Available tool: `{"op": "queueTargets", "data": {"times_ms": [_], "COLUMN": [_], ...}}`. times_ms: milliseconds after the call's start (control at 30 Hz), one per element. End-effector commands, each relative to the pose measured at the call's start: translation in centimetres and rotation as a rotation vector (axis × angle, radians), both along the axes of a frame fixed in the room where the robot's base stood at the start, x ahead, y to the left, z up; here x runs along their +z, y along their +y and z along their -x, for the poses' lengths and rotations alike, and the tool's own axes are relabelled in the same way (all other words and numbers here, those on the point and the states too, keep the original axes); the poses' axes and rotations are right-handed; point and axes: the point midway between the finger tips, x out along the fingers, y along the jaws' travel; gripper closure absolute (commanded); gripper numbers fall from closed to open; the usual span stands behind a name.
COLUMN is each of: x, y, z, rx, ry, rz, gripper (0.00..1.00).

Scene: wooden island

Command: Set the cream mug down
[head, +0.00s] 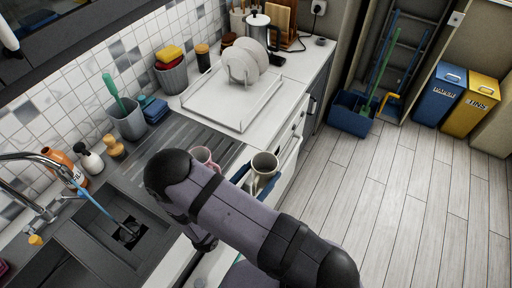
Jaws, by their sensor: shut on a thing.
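The cream mug (264,164) is right of my arm's bend, near the front edge of the counter, upright or nearly so with its dark inside showing. My gripper (262,181) is mostly hidden behind my arm; dark blue parts show against the mug's lower side, and it is shut on the mug. The mug's base is hidden, so I cannot tell whether it touches a surface. A pink mug (204,156) stands to the left on the counter, partly covered by my arm.
A white tray (217,112) with a plate rack (242,68) lies behind on the counter. The grooved drainboard (187,137) and sink (110,226) are left. A grey utensil pot (128,122) and bottles line the wall. Floor at right is open, with bins (439,95) beyond.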

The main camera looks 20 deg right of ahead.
Motion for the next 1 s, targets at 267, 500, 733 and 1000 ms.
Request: {"op": "queueTargets", "data": {"times_ms": [267,500,733,1000], "x": [1.1,1.5,-3.7,-5.1], "y": [0.8,2.2,0.8,0.0], "z": [-0.9,-1.9,-0.1,0.0], "rx": [0.054,0.298,0.422,0.402], "ry": [-0.002,0.004,0.005,-0.002], "rz": [0.0,0.006,0.002,0.0], "gripper": [0.71,0.71,0.71,0.71]}}
